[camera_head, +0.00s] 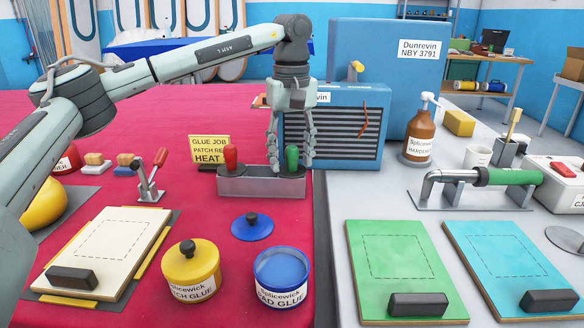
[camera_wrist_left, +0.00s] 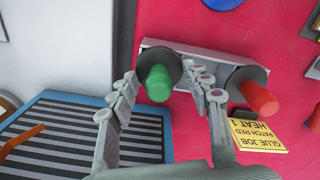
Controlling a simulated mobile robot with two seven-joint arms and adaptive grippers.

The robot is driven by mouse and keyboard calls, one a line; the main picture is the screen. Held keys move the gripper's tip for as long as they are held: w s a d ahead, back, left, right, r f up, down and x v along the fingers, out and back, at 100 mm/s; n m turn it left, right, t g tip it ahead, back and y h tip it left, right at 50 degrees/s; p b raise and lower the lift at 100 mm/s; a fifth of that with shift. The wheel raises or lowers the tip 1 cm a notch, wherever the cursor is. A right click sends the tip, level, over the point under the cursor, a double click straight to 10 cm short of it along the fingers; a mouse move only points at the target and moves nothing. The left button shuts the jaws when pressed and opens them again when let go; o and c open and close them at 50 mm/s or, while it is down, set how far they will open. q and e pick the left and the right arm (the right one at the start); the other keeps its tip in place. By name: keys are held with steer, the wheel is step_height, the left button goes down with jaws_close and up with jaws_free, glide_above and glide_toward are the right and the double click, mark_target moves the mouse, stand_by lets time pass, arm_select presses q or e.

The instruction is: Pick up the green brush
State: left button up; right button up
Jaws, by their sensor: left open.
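The green brush (camera_head: 292,154) stands upright in a grey holder (camera_head: 262,187), its rounded green handle uppermost. A red-handled brush (camera_head: 231,155) stands in the same holder to its left. My left gripper (camera_head: 290,163) points down over the green brush, open, with one finger on each side of the handle. In the left wrist view, the green handle (camera_wrist_left: 158,86) shows between the spread fingers, with gaps beside it. The brush's lower end is hidden in the holder. My right gripper is not in view.
A blue slatted unit (camera_head: 345,130) stands close behind the holder. A yellow "GLUE JOB" card (camera_head: 210,150) stands behind its left end. A blue lid (camera_head: 252,226), a yellow pot (camera_head: 191,275) and a blue glue pot (camera_head: 281,277) sit in front on the red surface.

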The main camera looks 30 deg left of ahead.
arm_select(q)
steer(key=shift+f, duration=0.15)
jaws_close()
steer(key=shift+r, duration=0.2)
step_height(320, 180, up, 4)
steer(key=shift+d, duration=0.1)
steer(key=s+a+r, duration=0.6)
steer(key=s+a, duration=0.1)
steer(key=s, duration=0.2)
steer(key=shift+r+p, duration=0.35)
steer(key=shift+p, duration=0.1)
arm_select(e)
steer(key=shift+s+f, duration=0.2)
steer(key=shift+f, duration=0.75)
arm_select(q)
steer(key=shift+s+a, duration=0.1)
